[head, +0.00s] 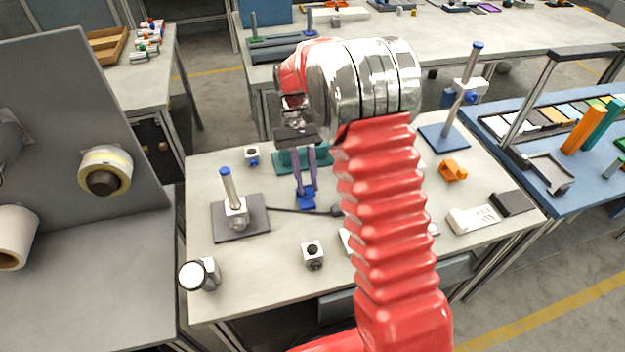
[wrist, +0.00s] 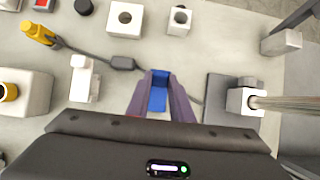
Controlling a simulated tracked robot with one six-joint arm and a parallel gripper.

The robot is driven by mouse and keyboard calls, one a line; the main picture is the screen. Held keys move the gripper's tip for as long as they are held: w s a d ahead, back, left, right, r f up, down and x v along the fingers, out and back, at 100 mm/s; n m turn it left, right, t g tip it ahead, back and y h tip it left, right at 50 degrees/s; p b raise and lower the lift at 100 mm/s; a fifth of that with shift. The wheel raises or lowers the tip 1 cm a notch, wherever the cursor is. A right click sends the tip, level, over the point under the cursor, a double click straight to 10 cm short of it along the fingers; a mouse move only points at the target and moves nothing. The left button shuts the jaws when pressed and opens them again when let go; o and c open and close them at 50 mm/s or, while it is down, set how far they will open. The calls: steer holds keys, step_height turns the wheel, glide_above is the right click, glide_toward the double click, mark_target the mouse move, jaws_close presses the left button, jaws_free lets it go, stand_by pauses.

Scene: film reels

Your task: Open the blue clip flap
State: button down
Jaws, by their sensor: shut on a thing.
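The blue clip flap (head: 307,200) is at the tips of my gripper (head: 306,188), over the middle of the grey table. In the wrist view the blue flap (wrist: 158,92) sits between the two purple fingers of my gripper (wrist: 160,98). The fingers are closed on it. A dark cable with a thick inline piece (wrist: 123,63) runs close by the flap. My red arm hides the table to the right of the gripper in the head view.
A dark base with a metal post (head: 229,190) stands left of my gripper. A white block with a black knob (head: 312,252) lies in front. An orange part (head: 453,170) and a white box (head: 473,219) lie right. The table's front left is partly clear.

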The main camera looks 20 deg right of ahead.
steer(key=c, duration=1.6)
jaws_free()
steer(key=shift+o, duration=0.2)
steer(key=shift+w+r, duration=0.1)
steer(key=v, duration=1.3)
steer(key=shift+w+r, duration=0.15)
